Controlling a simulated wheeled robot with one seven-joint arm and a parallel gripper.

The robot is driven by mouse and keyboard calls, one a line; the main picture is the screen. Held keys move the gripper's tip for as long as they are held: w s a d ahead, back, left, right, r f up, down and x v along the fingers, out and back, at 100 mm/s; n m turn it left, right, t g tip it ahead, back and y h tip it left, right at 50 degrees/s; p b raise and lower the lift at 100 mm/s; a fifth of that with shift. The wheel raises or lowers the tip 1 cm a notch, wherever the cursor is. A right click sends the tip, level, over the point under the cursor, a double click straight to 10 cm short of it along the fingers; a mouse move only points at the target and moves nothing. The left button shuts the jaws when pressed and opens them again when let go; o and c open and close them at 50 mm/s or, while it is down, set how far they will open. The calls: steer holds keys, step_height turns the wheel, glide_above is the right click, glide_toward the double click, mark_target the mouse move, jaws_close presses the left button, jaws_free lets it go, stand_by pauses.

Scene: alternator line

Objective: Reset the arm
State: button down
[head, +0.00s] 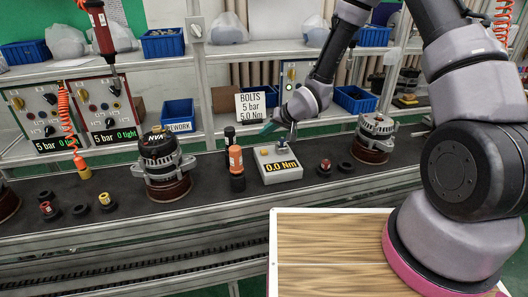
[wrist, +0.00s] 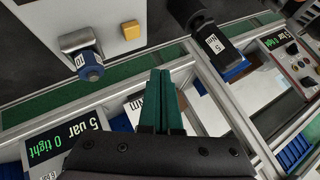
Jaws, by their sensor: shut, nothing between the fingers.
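My gripper (head: 270,127) is in the head view above the conveyor's far edge, in front of the BOLTS sign. Its green fingers point to the left. In the wrist view my gripper (wrist: 162,76) shows its two green fingers pressed together with nothing between them. It is apart from the torque tester (head: 279,174), a grey box reading 0.0 Nm that stands on the belt below and to the right of the fingertips.
The BOLTS sign (head: 251,107) and blue bins (head: 179,114) stand on the shelf behind. On the belt are an orange-and-black tool (head: 236,160), a left alternator (head: 160,160) and a right alternator (head: 375,138). A wooden-topped surface (head: 325,250) lies in front.

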steer(key=d+r+m+t+h, duration=0.1)
steer(key=d+r+h, duration=0.3)
steer(key=d+r, duration=1.2)
steer(key=s+d+r+m+h, duration=0.1)
steer(key=s+d+r, duration=0.25)
steer(key=r, duration=0.35)
steer(key=s+d+r+m+h, duration=0.1)
steer(key=s+d+r, duration=0.2)
steer(key=s+r, duration=0.3)
steer(key=s+d+r+m, duration=0.1)
steer(key=s+r, duration=0.3)
steer(key=s, duration=0.4)
steer(key=s+d+r+m+y, duration=0.1)
steer(key=s+r, duration=0.3)
steer(key=s, duration=0.4)
steer(key=shift+s+d+r+m, duration=0.25)
steer(key=shift+s+d+m, duration=0.05)
steer(key=shift+d, duration=0.6)
